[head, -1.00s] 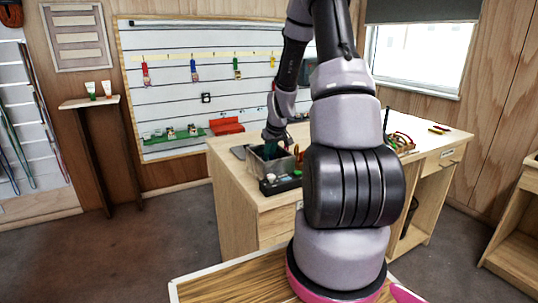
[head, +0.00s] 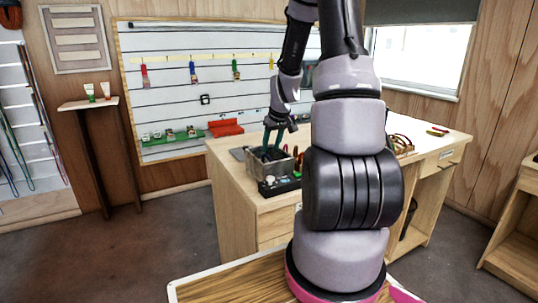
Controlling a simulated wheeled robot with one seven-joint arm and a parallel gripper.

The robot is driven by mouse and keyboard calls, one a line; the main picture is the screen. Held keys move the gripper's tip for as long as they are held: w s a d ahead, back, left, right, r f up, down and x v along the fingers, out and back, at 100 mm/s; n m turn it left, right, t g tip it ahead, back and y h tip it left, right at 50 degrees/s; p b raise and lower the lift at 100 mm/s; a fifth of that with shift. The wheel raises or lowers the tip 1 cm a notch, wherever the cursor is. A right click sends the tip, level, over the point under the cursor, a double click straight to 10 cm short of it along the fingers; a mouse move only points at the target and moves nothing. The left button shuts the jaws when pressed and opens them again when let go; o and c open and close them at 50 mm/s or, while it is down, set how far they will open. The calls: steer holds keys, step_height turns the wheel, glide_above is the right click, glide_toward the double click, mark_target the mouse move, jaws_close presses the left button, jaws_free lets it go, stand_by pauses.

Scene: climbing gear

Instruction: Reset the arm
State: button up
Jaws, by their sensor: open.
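My gripper (head: 275,139) hangs at the end of my arm just above a grey open-topped bin (head: 270,168) near the left end of the wooden desk (head: 222,158). Its fingers point down and are apart, with nothing seen between them. The bin holds dark contents that are too small to make out. My arm's large links cover the middle of the desk.
A black tray (head: 280,187) with small items sits in front of the bin. A red bin (head: 225,127) and a green shelf (head: 175,139) are on the wall board behind. A narrow side table (head: 88,103) holds two tubes. The floor at left is clear.

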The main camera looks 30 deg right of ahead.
steer(key=s+a+r+m, duration=0.1)
steer(key=s+a+r, duration=0.25)
steer(key=r, duration=0.35)
steer(key=s+a+r+t, duration=0.1)
steer(key=s+a+r, duration=0.25)
steer(key=r, duration=0.25)
steer(key=s+a+r+m, duration=0.1)
steer(key=s+a+r, duration=0.25)
steer(key=r, duration=0.35)
steer(key=s+a+r+m+y, duration=0.1)
steer(key=s+a+r, duration=0.1)
steer(key=s, duration=0.5)
steer(key=s+a+r+m+t, duration=0.1)
steer(key=s+a+r, duration=0.2)
steer(key=s, duration=0.4)
steer(key=shift+s+r+m+y, duration=0.3)
steer(key=shift+r+y, duration=0.1)
steer(key=shift+r, duration=0.45)
steer(key=shift+w, duration=0.2)
